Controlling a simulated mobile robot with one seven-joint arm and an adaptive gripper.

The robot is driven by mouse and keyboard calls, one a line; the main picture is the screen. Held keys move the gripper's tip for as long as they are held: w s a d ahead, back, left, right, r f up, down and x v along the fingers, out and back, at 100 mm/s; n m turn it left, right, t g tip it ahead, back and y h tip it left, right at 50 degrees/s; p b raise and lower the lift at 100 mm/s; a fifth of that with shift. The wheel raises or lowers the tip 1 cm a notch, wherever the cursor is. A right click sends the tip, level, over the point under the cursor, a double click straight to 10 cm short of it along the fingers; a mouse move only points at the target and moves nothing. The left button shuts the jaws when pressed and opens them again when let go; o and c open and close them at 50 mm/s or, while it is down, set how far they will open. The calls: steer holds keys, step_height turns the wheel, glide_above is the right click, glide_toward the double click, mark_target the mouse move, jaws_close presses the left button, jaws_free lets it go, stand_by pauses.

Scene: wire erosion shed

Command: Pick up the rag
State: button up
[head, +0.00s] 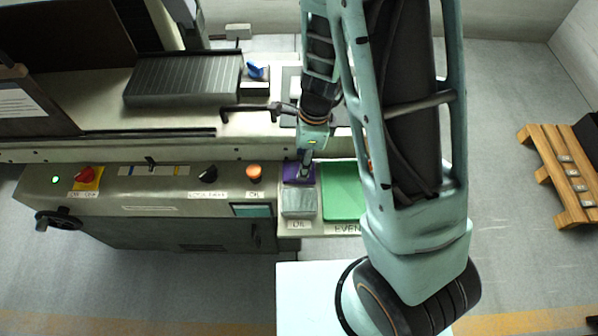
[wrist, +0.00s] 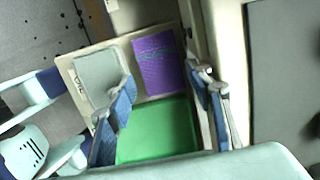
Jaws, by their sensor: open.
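A flat purple piece (head: 291,174), which looks like the folded rag, lies on the pale shelf at the front of the machine. In the wrist view the purple piece (wrist: 158,64) shows faint markings and lies between the lines of my two fingers. My gripper (head: 305,168) points down over it in the head view and hides part of it. In the wrist view my gripper (wrist: 167,80) is open with nothing between the fingers. I cannot tell the exact height of the fingertips above the purple piece.
A grey square (head: 299,203) marked OIL and a green panel (head: 342,190) lie beside the purple piece. The machine's control panel (head: 140,190) with knobs is to the left. A black handle (head: 250,112) sticks out near my wrist. A wooden pallet (head: 562,170) stands far right.

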steer(key=f, duration=0.4)
steer(key=shift+a+b, duration=0.3)
steer(key=shift+a, duration=0.05)
steer(key=c, duration=0.7)
steer(key=shift+r, duration=0.2)
